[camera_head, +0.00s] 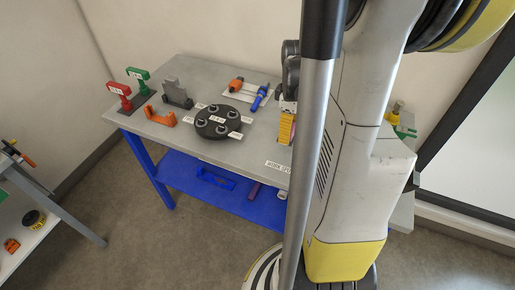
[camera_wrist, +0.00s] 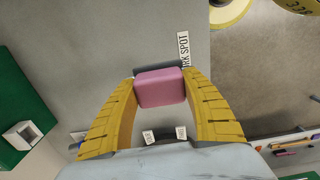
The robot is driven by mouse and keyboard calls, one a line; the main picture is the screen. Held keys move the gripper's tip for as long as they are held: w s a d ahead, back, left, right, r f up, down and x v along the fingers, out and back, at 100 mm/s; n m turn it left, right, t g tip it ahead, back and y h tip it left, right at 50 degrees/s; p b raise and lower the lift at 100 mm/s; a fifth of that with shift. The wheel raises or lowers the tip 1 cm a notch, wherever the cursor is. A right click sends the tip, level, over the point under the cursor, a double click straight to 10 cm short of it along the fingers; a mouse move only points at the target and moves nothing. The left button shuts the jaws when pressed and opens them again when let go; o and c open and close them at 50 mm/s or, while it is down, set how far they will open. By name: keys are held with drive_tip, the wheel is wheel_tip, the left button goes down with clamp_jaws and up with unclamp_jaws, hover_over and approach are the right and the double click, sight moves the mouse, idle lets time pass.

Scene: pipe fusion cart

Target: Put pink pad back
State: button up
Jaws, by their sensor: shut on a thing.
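The pink pad (camera_wrist: 160,88) is a small rounded block between the two yellow fingers of my gripper (camera_wrist: 160,84) in the wrist view. The fingers are closed on its left and right sides. A dark grey edge shows just beyond the pad; I cannot tell what it belongs to. A white label reading "WORK SPOT" (camera_wrist: 184,50) lies on the grey table top beyond the right fingertip. In the head view a yellow finger of my gripper (camera_head: 287,126) shows over the table, partly behind my arm, and the pad is hidden there.
The grey table (camera_head: 185,148) carries a round black holder (camera_head: 218,122), red (camera_head: 119,92) and green (camera_head: 138,76) stands, an orange bracket (camera_head: 160,117), a grey block (camera_head: 177,94) and orange and blue tools (camera_head: 259,97). A blue shelf (camera_head: 240,203) is below. Another bench (camera_head: 30,225) stands left.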

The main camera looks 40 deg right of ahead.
drive_tip(key=b, duration=0.3)
hover_over(263, 149)
wheel_tip(263, 149, down, 5)
wheel_tip(263, 149, down, 4)
drive_tip(key=shift+f+b, duration=0.1)
drive_tip(key=shift+b, duration=0.7)
drive_tip(key=o, duration=1.3)
